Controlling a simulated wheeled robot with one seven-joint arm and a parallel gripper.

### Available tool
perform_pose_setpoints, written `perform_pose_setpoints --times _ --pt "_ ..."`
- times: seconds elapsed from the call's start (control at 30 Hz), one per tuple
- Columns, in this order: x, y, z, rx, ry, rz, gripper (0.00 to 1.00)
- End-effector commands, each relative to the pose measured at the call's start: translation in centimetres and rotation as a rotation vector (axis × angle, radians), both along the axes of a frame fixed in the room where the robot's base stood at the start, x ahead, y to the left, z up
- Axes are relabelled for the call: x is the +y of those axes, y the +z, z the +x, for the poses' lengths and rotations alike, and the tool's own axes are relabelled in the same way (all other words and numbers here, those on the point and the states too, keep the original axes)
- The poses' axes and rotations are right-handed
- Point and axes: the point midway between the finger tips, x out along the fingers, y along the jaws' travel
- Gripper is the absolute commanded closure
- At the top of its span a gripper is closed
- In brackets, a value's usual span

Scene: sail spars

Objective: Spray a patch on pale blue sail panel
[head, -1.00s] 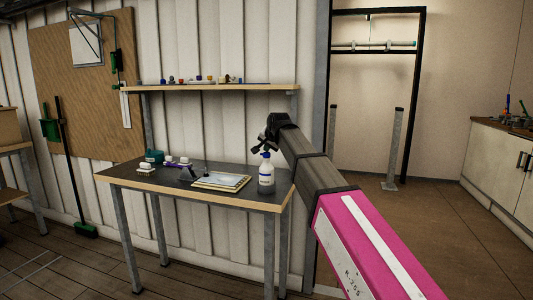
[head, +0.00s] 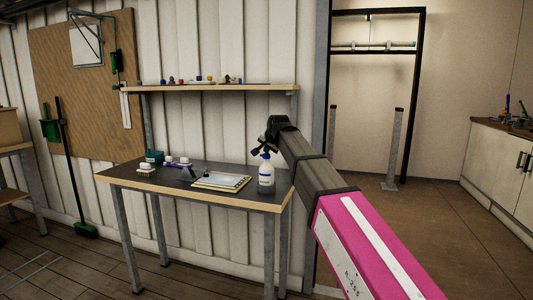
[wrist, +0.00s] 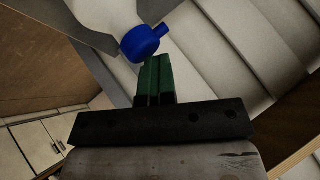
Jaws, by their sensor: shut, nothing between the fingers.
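A white spray bottle (head: 266,179) with a blue top stands upright near the right end of the dark worktable (head: 140,180). In the wrist view its blue top (wrist: 145,43) is just beyond my fingertips. My gripper (head: 264,147) is right above the bottle in the head view. Its green fingers (wrist: 154,78) are together in the wrist view with nothing between them. I cannot tell whether they touch the blue top. A pale flat panel (head: 218,180) with a yellowish edge lies on the table left of the bottle; its exact tint is unclear.
Small brushes and a teal container (head: 154,157) stand at the table's left. A shelf (head: 215,88) with several small items hangs above. A black rack (head: 421,60) and a cabinet (head: 500,160) stand at the right. The floor between them is mostly clear.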

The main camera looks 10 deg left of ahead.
Motion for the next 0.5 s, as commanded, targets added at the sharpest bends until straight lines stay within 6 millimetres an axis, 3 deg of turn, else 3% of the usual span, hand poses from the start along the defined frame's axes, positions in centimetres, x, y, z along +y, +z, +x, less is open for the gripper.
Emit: perform_pose_setpoints --times 0.03,0.5 --pt "-0.28 -1.25 -0.45 0.029 0.002 -0.022 1.0" --pt "-0.31 -0.67 -0.47 0.028 0.002 -0.022 1.0"
